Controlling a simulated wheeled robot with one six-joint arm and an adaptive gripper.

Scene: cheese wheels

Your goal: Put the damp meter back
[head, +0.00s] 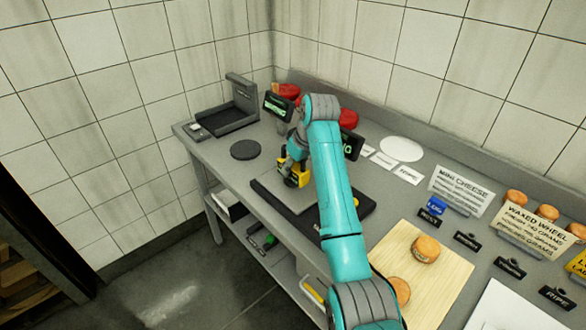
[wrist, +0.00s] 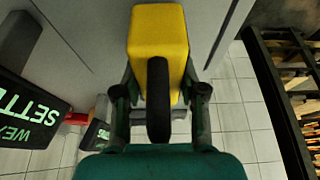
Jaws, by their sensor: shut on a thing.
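A yellow block with a black curved part, which looks like the damp meter (head: 304,178), is held in my gripper (head: 291,165) in the head view. In the wrist view the yellow damp meter (wrist: 172,30) stands between the two fingers of my gripper (wrist: 158,95), with its black part toward the camera. The fingers are shut on it. In the head view it is over or on a dark flat slab (head: 270,190) on the bench; I cannot tell if it touches. My arm hides part of the slab.
A dark tray with an upright back (head: 222,122) stands at the bench's left end, near a dark round disc (head: 245,150). Black signs with green letters (head: 278,105) stand behind my gripper. A wooden board (head: 440,285) with cheeses lies at right. The bench (head: 215,157) is bare around the disc.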

